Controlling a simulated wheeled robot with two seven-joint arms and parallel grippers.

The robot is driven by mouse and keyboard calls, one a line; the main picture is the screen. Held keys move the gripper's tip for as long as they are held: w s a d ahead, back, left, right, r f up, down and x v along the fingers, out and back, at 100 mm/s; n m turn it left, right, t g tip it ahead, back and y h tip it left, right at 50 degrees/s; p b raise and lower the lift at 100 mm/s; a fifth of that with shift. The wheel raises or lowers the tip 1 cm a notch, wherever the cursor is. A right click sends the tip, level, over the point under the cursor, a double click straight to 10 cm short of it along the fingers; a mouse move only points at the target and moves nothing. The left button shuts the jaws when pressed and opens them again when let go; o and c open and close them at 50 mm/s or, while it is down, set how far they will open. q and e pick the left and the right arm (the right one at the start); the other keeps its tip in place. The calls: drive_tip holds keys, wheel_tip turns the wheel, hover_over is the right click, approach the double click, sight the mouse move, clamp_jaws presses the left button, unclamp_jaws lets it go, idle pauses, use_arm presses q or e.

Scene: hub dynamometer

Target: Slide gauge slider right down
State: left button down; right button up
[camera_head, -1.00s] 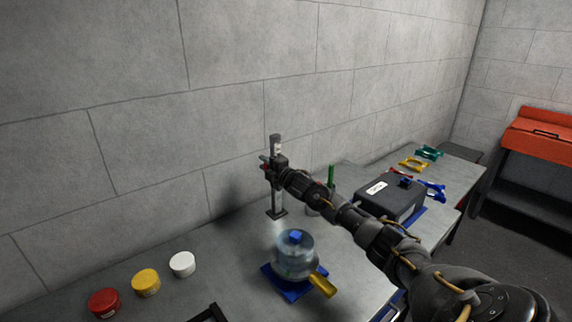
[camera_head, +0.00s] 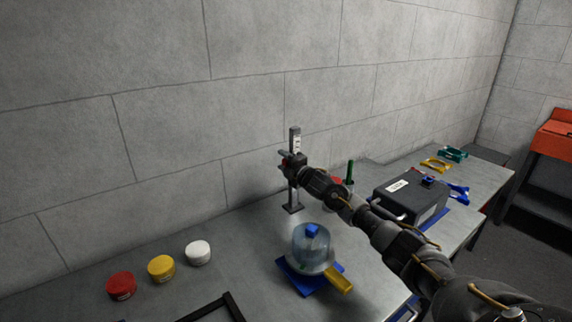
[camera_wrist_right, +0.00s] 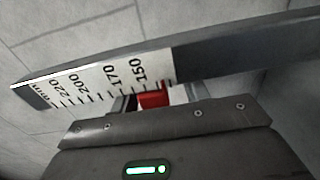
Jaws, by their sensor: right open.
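The gauge (camera_head: 295,140) is an upright post with a white scale, standing on a small dark base on the bench near the wall. My right gripper (camera_head: 287,162) is at the upper part of the post, open; it hides most of the slider there. In the right wrist view the scale (camera_wrist_right: 100,82) crosses the picture with marks from 150 to 220. The red slider (camera_wrist_right: 152,98) shows just below the 150 mark, between the finger parts of my right gripper (camera_wrist_right: 150,103). Contact with it cannot be told. My left gripper is not in view.
A clear dome with a blue knob (camera_head: 312,230) sits on a blue base in front of the gauge. A dark box (camera_head: 410,197) and a green-topped item (camera_head: 350,170) stand to the right. Red (camera_head: 121,285), yellow (camera_head: 161,268) and white (camera_head: 197,252) round pots stand left.

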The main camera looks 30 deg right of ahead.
drive_tip(key=s+b, duration=0.2)
drive_tip(key=s, duration=0.8)
drive_tip(key=shift+s+d, duration=0.3)
drive_tip(key=shift+s, duration=0.05)
